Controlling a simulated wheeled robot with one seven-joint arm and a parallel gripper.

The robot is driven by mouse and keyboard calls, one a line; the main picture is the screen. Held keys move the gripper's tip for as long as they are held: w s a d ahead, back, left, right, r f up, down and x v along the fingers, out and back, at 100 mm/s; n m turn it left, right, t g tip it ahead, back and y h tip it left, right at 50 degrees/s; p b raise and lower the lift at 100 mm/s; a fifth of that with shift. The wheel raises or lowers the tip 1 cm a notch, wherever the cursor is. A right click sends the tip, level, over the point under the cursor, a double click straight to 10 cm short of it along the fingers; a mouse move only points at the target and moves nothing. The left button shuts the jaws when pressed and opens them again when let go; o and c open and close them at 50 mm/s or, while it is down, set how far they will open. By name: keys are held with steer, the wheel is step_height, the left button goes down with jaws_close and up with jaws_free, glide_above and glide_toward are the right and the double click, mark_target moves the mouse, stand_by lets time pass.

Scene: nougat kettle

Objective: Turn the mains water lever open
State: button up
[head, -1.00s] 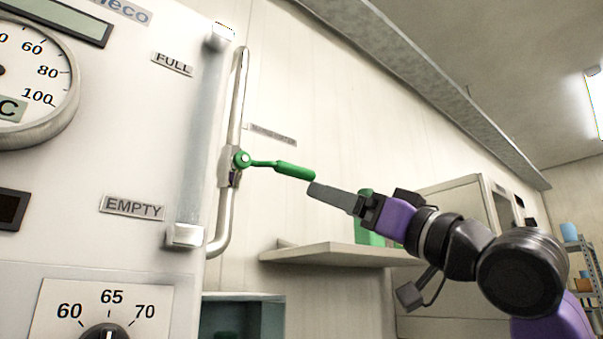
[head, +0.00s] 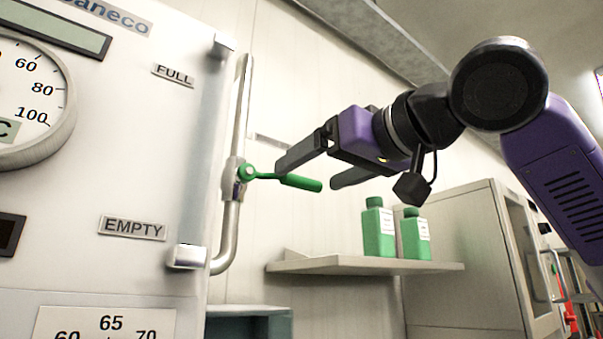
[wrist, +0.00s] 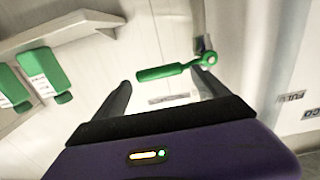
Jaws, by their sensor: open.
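The green lever (head: 290,180) is mounted on a valve on the metal pipe (head: 229,235) beside the kettle cabinet. It points to the right, roughly horizontal with a slight downward tilt. My gripper (head: 305,176) is open, with its two dark fingers apart near the lever's free end. In the wrist view the lever (wrist: 165,72) crosses the space ahead of the fingers (wrist: 163,88), its handle end toward the left finger. I cannot tell whether either finger touches it.
The kettle cabinet (head: 100,180) with its gauge and FULL and EMPTY labels stands at the left. A wall shelf (head: 350,265) holds two green bottles (head: 379,230) below my gripper. A grey cabinet (head: 455,260) stands at the right.

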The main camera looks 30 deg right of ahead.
mark_target(305, 178)
steer(key=shift+w+a+p, duration=0.2)
steer(key=shift+w+p, duration=0.1)
steer(key=shift+w, duration=0.75)
steer(key=shift+w+a+p, duration=0.2)
steer(key=shift+w+p, duration=0.05)
steer(key=shift+w, duration=0.8)
steer(key=shift+c, duration=0.5)
jaws_close()
